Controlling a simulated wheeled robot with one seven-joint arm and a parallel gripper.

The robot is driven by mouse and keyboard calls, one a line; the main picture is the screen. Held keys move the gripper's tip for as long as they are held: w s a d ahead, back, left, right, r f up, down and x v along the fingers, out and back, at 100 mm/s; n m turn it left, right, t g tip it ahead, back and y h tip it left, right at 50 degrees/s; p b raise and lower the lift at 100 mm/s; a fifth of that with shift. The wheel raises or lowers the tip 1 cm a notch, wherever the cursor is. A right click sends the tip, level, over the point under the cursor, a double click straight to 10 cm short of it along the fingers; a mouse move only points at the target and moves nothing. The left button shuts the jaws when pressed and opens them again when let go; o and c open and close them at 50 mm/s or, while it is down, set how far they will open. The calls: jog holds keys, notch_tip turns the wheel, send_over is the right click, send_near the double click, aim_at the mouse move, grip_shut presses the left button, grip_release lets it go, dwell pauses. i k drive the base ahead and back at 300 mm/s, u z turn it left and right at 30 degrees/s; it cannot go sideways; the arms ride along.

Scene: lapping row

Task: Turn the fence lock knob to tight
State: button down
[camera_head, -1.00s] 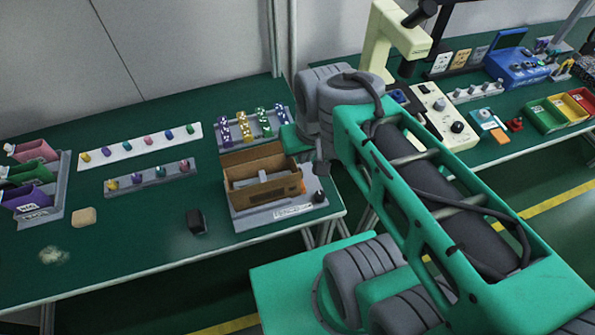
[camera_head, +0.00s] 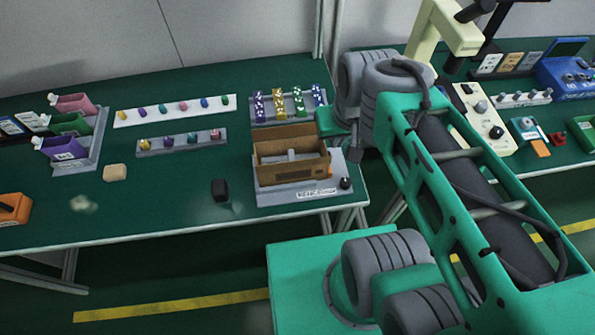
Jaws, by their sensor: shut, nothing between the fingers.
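The small dark knob (camera_head: 346,183) stands at the right front corner of a grey base plate (camera_head: 268,199), beside a white label strip. It looks like the fence lock knob, but its setting is too small to read. An open brown cardboard box (camera_head: 290,172) sits on the same plate, with a pale bar inside. My gripper (camera_head: 356,148) is only partly visible, at the end of my green arm behind the box's right side. It is shut and empty, above and apart from the knob in the picture. The arm hides part of it.
Purple, yellow and green pieces (camera_head: 279,105) stand in a rack behind the box. Rails of small coloured knobs (camera_head: 182,141), a black block (camera_head: 219,190) and a tan block (camera_head: 115,173) lie left. A second bench with devices (camera_head: 484,120) stands right.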

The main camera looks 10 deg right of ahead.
aim_at(345, 182)
jog(key=u, duration=0.55)
jog(key=k, duration=1.2)
jog(key=u, duration=0.4)
jog(key=i, duration=0.45)
jog(key=u, duration=0.2)
